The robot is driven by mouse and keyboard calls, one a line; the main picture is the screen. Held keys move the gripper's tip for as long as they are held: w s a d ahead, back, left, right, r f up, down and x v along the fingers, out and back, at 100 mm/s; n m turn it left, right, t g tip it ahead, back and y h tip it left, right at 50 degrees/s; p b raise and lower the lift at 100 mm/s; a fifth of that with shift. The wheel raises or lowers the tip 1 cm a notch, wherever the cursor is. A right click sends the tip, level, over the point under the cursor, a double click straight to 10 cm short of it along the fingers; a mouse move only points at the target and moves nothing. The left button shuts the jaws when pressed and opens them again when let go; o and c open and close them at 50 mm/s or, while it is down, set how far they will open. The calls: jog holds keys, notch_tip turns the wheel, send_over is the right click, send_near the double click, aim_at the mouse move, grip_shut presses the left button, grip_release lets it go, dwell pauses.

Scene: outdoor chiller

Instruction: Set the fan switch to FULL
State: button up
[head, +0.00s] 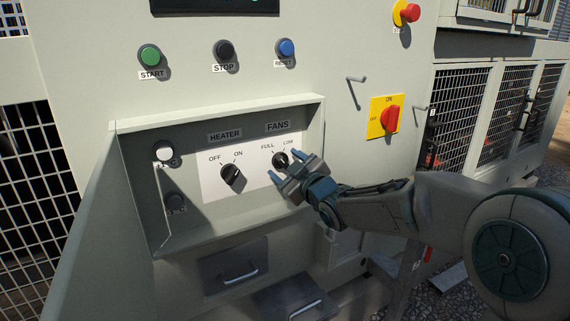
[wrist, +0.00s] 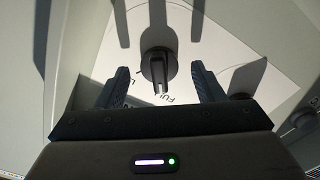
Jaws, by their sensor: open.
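The black fan switch (head: 280,159) sits under the FANS label, with FULL marked at its upper left and LOW at its upper right. In the wrist view the fan switch (wrist: 159,66) lies between my fingertips and a little beyond them. Part of the FULL marking shows beside it there. My gripper (head: 291,172) is open and in front of the fan switch, partly covering it in the head view. My gripper (wrist: 162,80) has one finger on each side of the knob, apart from it. I cannot tell exactly which mark the switch points to.
The black heater switch (head: 232,176) is left of the fan switch. The recessed panel has a projecting rim (head: 220,112). A red ON/OFF rotary switch (head: 389,118) on a yellow plate and a metal hook (head: 355,88) are to the right. Drawer handles (head: 240,275) are below.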

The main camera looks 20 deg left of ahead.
jog(key=v, duration=0.7)
jog(key=shift+b, duration=0.35)
